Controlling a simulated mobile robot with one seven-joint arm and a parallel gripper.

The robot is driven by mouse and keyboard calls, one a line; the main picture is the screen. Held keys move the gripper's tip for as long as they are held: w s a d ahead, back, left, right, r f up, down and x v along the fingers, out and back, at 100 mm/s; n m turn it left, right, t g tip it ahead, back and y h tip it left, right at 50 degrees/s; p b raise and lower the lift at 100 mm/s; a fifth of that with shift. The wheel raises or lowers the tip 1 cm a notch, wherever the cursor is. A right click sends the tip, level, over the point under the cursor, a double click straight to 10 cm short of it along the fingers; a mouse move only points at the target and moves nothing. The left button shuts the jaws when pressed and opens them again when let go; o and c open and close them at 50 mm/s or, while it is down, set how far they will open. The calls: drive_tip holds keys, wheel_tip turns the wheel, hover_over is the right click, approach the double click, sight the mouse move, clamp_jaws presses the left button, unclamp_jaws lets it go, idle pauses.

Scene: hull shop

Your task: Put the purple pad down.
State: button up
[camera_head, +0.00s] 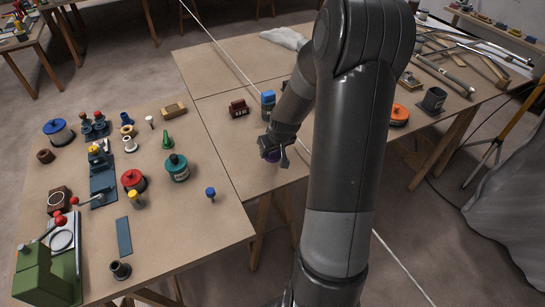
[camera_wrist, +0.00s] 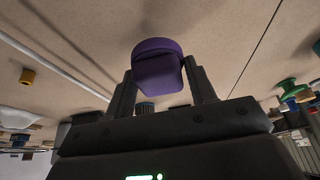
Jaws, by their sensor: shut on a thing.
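The purple pad (camera_wrist: 157,66) is a small rounded block, held between the two fingers of my gripper (camera_wrist: 160,90) in the wrist view. In the head view my gripper (camera_head: 277,153) is above the front part of the middle table (camera_head: 225,135), near its front edge. Only a sliver of the purple pad (camera_head: 272,156) shows there, under the gripper. The pad appears apart from the tabletop, but I cannot tell how high it is.
A blue-topped jar (camera_head: 268,102) and a dark red block (camera_head: 238,109) stand behind my gripper. A blue-topped piece (camera_head: 210,193) and a teal-lidded jar (camera_head: 177,167) stand to the left. Bare tabletop lies left of the gripper. My arm hides part of the table on the right.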

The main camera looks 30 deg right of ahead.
sight(272, 157)
drive_tip(key=shift+f, duration=1.75)
drive_tip(key=shift+f, duration=0.1)
drive_tip(key=o, duration=1)
drive_tip(key=v, duration=1.2)
drive_tip(key=s+a+r+h, duration=0.1)
drive_tip(key=s+a+r, duration=0.7)
drive_tip(key=a+r, duration=0.3)
drive_tip(key=shift+t+y, duration=0.5)
drive_tip(key=s+a+r, duration=0.1)
drive_tip(key=s+r, duration=0.1)
drive_tip(key=s, duration=0.2)
drive_tip(key=s+a+r, duration=0.2)
drive_tip(key=s+r, duration=0.1)
drive_tip(key=s, duration=0.1)
drive_tip(key=s+a+r, duration=0.1)
drive_tip(key=s+r, duration=0.2)
drive_tip(key=s, duration=0.1)
drive_tip(key=shift+s+a+r, duration=0.15)
drive_tip(key=shift+s+a, duration=0.1)
drive_tip(key=shift+s, duration=0.15)
